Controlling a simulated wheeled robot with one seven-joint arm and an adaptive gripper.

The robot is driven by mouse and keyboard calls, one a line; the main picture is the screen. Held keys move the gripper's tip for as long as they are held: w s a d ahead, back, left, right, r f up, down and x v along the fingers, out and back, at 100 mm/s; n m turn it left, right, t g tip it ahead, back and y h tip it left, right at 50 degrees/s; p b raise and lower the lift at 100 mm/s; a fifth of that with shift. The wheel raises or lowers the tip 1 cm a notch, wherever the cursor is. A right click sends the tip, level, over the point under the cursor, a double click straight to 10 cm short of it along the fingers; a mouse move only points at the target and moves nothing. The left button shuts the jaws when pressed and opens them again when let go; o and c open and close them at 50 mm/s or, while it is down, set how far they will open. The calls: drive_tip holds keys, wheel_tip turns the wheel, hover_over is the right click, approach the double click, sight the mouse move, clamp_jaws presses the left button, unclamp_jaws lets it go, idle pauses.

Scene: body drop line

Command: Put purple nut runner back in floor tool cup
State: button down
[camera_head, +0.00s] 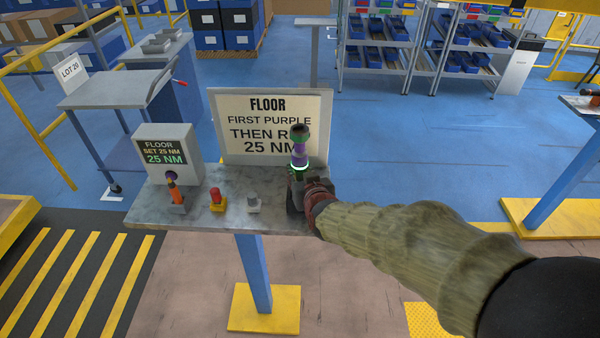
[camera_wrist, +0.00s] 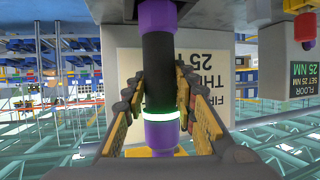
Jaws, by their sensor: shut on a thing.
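The purple nut runner (camera_head: 299,155) has a dark body, purple bands and a glowing green ring. It is upright at the right end of the grey stand top (camera_head: 140,212), in front of the sign. My gripper (camera_head: 298,178) is shut on it. In the wrist view the nut runner (camera_wrist: 159,70) runs between the two yellow-padded fingers of my gripper (camera_wrist: 160,98), with the lit ring between them. My gripper hides its lower end in the head view. I cannot make out the floor tool cup for it, or whether the tool touches one.
An orange tool (camera_head: 173,188) stands left on the top, below a grey display box (camera_head: 165,150) reading 25 NM. The sign (camera_head: 270,125) reads first purple. Blue floor lies behind.

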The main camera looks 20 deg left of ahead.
drive_tip(key=shift+f+b, duration=1.1)
drive_tip(key=shift+b, duration=0.15)
idle(0.7)
drive_tip(key=c, duration=1.4)
unclamp_jaws()
drive_tip(key=shift+f, duration=0.1)
drive_tip(key=shift+o, duration=0.3)
drive_tip(key=shift+f, duration=0.25)
drive_tip(key=p+v, duration=0.1)
drive_tip(key=v, duration=0.6)
drive_tip(key=shift+r+p, duration=0.2)
drive_tip(key=shift+p, duration=0.1)
